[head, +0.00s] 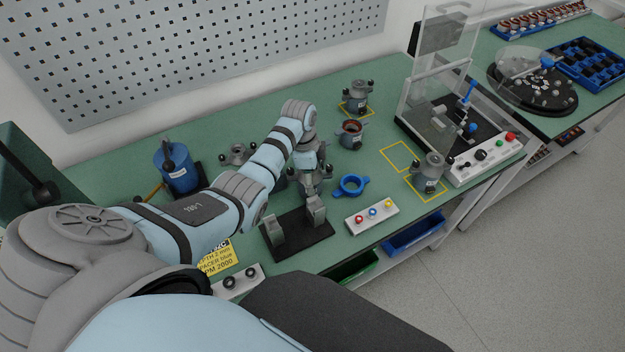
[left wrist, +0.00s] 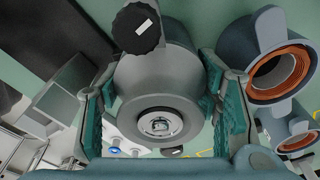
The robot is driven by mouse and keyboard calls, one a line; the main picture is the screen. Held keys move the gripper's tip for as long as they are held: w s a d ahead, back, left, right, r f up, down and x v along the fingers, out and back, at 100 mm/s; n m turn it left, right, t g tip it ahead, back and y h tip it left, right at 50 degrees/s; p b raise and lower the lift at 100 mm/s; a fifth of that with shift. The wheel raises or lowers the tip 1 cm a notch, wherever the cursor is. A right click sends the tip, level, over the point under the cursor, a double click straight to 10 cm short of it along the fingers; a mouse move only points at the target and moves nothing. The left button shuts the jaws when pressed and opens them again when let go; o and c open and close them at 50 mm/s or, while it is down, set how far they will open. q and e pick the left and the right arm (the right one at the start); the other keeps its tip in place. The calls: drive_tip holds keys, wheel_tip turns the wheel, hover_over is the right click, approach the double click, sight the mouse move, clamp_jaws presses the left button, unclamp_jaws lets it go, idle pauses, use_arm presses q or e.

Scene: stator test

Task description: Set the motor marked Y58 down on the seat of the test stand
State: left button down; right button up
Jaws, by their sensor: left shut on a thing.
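My left gripper (head: 311,180) is shut on a grey motor, with its teal-padded fingers on either side of it in the left wrist view (left wrist: 160,105). The held motor (left wrist: 155,75) shows a round end face with a bright centre and a black knob carrying a small white label; no mark is readable. In the head view it is mostly hidden by the gripper. A black base plate with two grey uprights (head: 277,231) stands just below the gripper; I cannot tell whether they touch. A clear-guarded machine (head: 437,120) stands farther right. My right gripper is not in view.
Grey motors stand on yellow-outlined squares at the back (head: 358,96) and right (head: 430,174). A copper-wound stator (head: 351,135), a blue ring (head: 351,186) and a white button box (head: 372,217) lie nearby. One yellow-outlined square (head: 399,156) is empty.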

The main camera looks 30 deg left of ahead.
use_arm(q)
drive_tip(key=c, duration=1)
unclamp_jaws()
drive_tip(key=o, duration=0.4)
drive_tip(key=shift+o, duration=0.2)
